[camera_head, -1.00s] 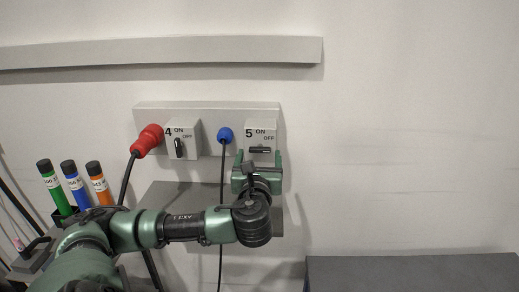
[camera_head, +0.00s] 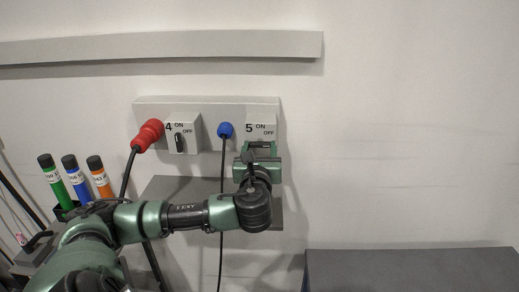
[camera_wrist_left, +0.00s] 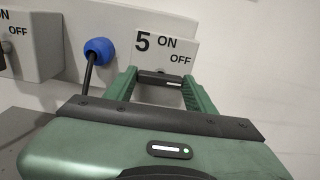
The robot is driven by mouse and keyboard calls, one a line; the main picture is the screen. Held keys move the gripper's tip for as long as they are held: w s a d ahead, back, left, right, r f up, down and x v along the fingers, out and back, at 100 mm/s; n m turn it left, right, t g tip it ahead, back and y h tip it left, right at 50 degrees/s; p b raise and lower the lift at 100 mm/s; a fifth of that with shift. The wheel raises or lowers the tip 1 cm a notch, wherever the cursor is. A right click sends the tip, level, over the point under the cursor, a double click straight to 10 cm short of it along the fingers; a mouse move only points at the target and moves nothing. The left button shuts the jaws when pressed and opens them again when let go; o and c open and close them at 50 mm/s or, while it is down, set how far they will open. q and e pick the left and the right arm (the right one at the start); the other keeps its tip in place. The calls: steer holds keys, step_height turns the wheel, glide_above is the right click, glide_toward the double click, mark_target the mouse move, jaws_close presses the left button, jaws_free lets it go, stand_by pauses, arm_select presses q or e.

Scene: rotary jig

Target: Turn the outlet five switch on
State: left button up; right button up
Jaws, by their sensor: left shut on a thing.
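The outlet five box (camera_head: 262,128) is on the wall panel, marked 5, with ON above and OFF to the right; it also shows in the left wrist view (camera_wrist_left: 152,45). Its dark switch handle (camera_wrist_left: 160,79) lies about level, its right end below the OFF mark. My left gripper (camera_head: 260,152) is in front of the box. Its green fingers are shut on the ends of the switch handle, one at the left and one at the right. The fingers partly hide the handle in the head view. My right gripper is not in view.
Outlet four (camera_head: 183,134) with its upright switch and a red plug (camera_head: 148,134) is at the left. A blue plug (camera_head: 225,130) with a hanging black cable is close left of my gripper. A grey shelf (camera_head: 175,190) is below; a dark table (camera_head: 410,270) stands lower right.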

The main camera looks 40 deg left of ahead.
arm_select(q)
steer(key=n+b, duration=0.2)
steer(key=n, duration=0.3)
steer(key=shift+f, duration=0.15)
steer(key=n+b, duration=0.1)
steer(key=n, duration=0.3)
steer(key=shift+n+b, duration=0.3)
steer(key=shift+b, duration=0.1)
steer(key=n+b, duration=0.1)
steer(key=n, duration=0.3)
steer(key=shift+n+b, duration=0.6)
steer(key=shift+n, duration=1.3)
steer(key=o, duration=1.4)
